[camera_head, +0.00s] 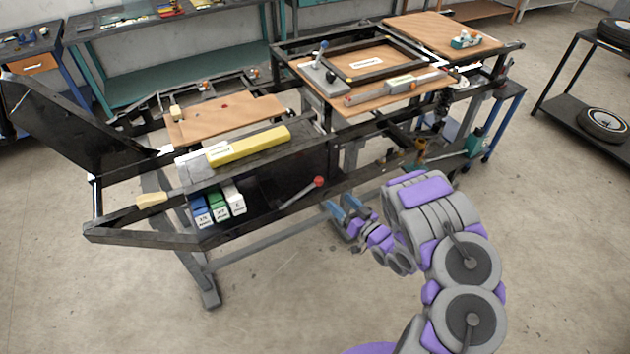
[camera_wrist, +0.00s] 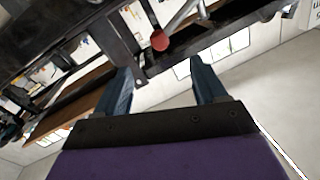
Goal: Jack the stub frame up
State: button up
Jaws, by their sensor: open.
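The black frame (camera_head: 135,232) stands on grey legs in the middle of the head view. A lever with a red knob (camera_head: 318,182) sticks out of its near side; I cannot tell whether it belongs to a jack. The red knob also shows in the wrist view (camera_wrist: 160,40), above and between my fingers. My gripper (camera_head: 343,212) is open and empty, just below and right of the knob and apart from it. In the wrist view its two blue fingers (camera_wrist: 162,82) are spread beneath a dark frame rail. The lever's base is mostly hidden.
Blue, green and white boxes (camera_head: 218,204) sit in the frame left of the lever. A yellow bar (camera_head: 248,146) lies above. Wooden boards (camera_head: 225,120) carry small parts. A wheel rack (camera_head: 590,115) stands at right. The floor in front is clear.

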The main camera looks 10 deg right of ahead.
aim_at(319, 185)
jog(key=x, duration=1.2)
jog(key=shift+w+a, duration=0.15)
jog(key=shift+a, duration=0.45)
jog(key=shift+w+d+b, duration=0.3)
jog(key=shift+w+d, duration=0.05)
jog(key=shift+w, duration=0.3)
jog(key=shift+a, duration=0.7)
jog(key=c, duration=0.3)
jog(key=shift+d, duration=0.4)
jog(key=c, duration=0.6)
jog(key=shift+f, duration=0.1)
grip_shut()
